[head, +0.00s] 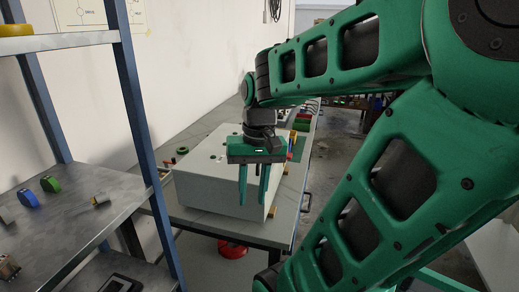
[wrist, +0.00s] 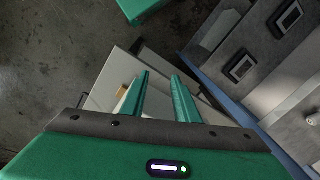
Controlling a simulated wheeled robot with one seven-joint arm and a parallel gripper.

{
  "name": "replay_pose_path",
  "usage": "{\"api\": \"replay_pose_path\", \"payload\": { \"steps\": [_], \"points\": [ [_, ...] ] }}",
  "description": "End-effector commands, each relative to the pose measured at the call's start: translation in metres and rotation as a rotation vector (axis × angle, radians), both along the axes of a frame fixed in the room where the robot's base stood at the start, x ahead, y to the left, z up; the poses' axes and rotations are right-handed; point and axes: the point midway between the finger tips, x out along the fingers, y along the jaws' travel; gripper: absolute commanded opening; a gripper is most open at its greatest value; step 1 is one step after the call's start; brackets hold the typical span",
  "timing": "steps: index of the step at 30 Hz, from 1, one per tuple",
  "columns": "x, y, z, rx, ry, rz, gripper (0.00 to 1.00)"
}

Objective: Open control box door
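The control box is a pale grey box (head: 205,185) on a workbench in the middle of the head view. Its near side is a plain panel, and small dark round spots show on its top. I cannot make out a door edge or handle, and my gripper hides part of the box. My gripper (head: 253,203) points down in front of the box's right part, its two green fingers apart with nothing between them. In the wrist view the open fingers (wrist: 160,76) point toward a pale surface with a small tan patch. I cannot tell whether they touch the box.
A metal shelf with blue posts (head: 90,225) stands at the left, holding a blue tape roll (head: 28,198) and a green one (head: 50,184). The grey workbench (head: 215,222) runs back along the wall. A red round object (head: 232,249) lies below it.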

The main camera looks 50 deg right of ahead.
Motion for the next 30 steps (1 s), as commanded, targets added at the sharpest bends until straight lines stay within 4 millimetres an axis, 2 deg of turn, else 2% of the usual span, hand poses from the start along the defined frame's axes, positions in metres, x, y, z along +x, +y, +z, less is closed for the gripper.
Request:
{"api": "replay_pose_path", "payload": {
  "steps": [3,6,10,15,19,23,26,30],
  "points": [
    [0.032,-0.03,0.036,0.031,-0.038,-0.127,0.28],
    [0.051,-0.057,0.064,0.052,-0.062,-0.221,0.28],
    [0.065,-0.095,0.096,0.069,-0.081,-0.328,0.28],
    [0.067,-0.137,0.125,0.073,-0.09,-0.426,0.28],
    [0.065,-0.155,0.136,0.073,-0.091,-0.465,0.28],
    [0.064,-0.161,0.138,0.073,-0.091,-0.479,0.28],
    [0.066,-0.159,0.132,0.075,-0.091,-0.479,0.28],
    [0.069,-0.157,0.115,0.075,-0.09,-0.478,0.28]
  ]
}}
